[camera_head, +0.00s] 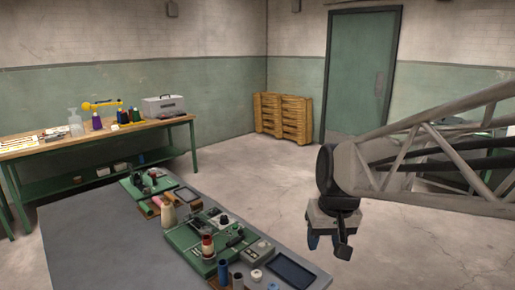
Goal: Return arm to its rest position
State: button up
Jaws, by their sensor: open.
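My arm, a grey lattice boom, reaches in from the right edge of the head view. My gripper (328,245) hangs below the dark wrist joint and points down. Its two fingers are apart and nothing shows between them. It is over the bare floor, to the right of the grey table (95,235) in the picture, apart from the things on it.
Green boards (181,236) with spools and small devices stand on the grey table, beside a dark tablet (291,270). A wooden workbench (150,126) lines the left wall. Stacked pallets (283,117) and a green door (357,75) are behind. Open floor lies between.

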jog(key=s+d+f+m+h, duration=0.1)
jog(key=s+d, duration=0.3)
jog(key=s, duration=1)
jog(key=shift+s+f+t, duration=0.25)
jog(key=shift+f+t, duration=0.15)
jog(key=shift+f, duration=0.25)
